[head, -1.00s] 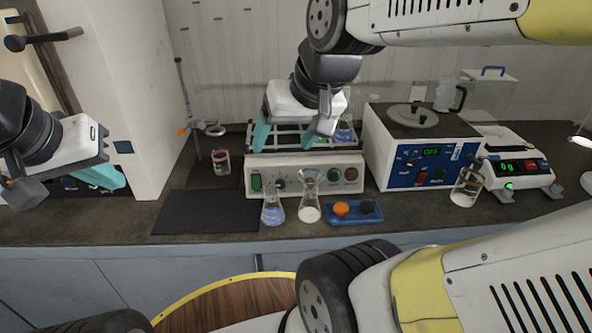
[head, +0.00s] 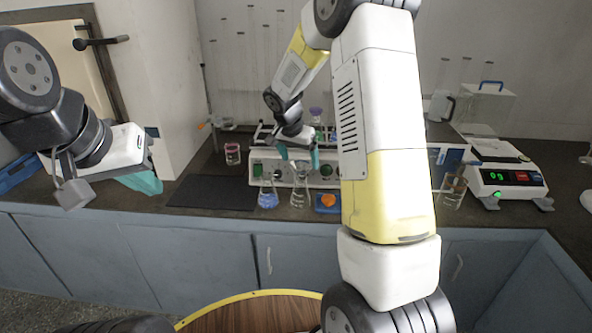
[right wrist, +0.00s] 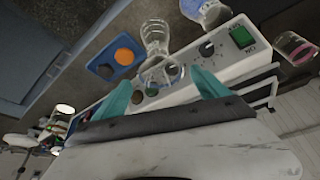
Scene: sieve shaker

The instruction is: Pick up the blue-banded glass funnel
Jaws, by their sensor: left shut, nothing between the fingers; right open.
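The glass funnel (right wrist: 160,73) shows in the right wrist view as a clear cone with a faint bluish rim. It appears to sit in the mouth of a clear conical flask (right wrist: 155,34). In the head view the funnel (head: 300,168) is small, above the flask (head: 299,197) in front of the shaker. My right gripper (right wrist: 162,90) is open, its teal fingers on either side of the funnel's mouth in the picture; contact cannot be told. In the head view the right gripper (head: 299,155) is just above the funnel. My left gripper (head: 142,182) is shut and empty at left.
A flask with blue liquid (head: 268,194) stands close left of the funnel's flask. A blue tray (right wrist: 113,56) with orange and dark pieces lies on the other side. The shaker (head: 257,166) is behind. A dark mat (head: 214,193) lies clear at left.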

